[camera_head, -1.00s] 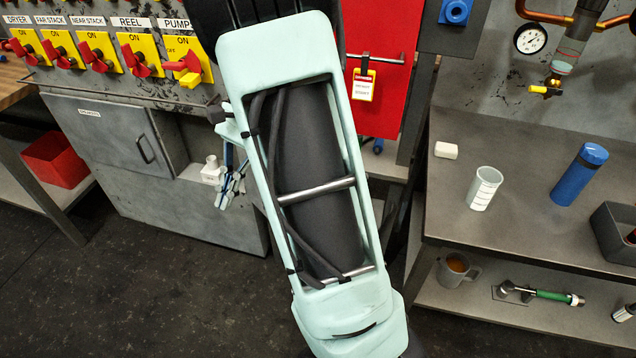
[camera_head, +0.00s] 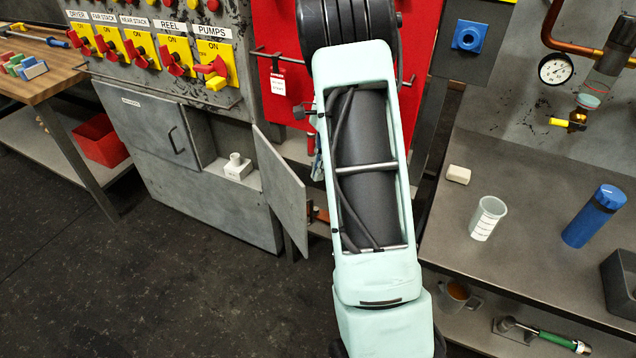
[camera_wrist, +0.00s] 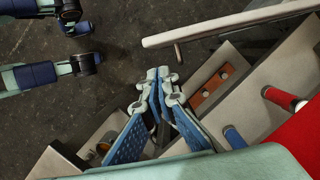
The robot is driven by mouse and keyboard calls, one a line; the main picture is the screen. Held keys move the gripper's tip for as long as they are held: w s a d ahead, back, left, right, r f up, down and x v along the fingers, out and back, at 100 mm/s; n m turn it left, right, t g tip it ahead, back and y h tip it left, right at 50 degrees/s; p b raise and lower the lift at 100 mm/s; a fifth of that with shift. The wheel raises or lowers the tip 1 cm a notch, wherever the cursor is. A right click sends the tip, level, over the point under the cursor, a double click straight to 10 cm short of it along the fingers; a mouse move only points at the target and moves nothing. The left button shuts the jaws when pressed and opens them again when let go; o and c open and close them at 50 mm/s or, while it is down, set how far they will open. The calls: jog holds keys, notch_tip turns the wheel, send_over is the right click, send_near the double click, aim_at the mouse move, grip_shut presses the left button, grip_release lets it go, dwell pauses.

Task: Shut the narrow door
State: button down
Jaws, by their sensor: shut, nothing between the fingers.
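The narrow door (camera_head: 283,190) is a plain grey panel standing open, swung out at the right end of the grey cabinet. The compartment (camera_head: 208,140) left of it is uncovered. In the wrist view a pale bar-like edge, apparently the narrow door (camera_wrist: 225,25), runs across the top, with a thin metal handle below it. My gripper (camera_wrist: 158,80) is shut and empty, its blue-padded fingers below and left of that edge, apparently apart from it. In the head view my arm hides nearly all of the gripper, just right of the door.
The wide door (camera_head: 155,120) of the cabinet is closed. A white fitting (camera_head: 236,166) sits on the compartment's ledge. Red and yellow switches line the panel above. A red panel (camera_head: 275,95) stands behind my arm. A grey bench (camera_head: 530,210) is at right. The dark floor (camera_head: 180,290) in front is clear.

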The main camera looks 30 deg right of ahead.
jog(key=x, duration=0.9)
jog(key=shift+b, duration=0.3)
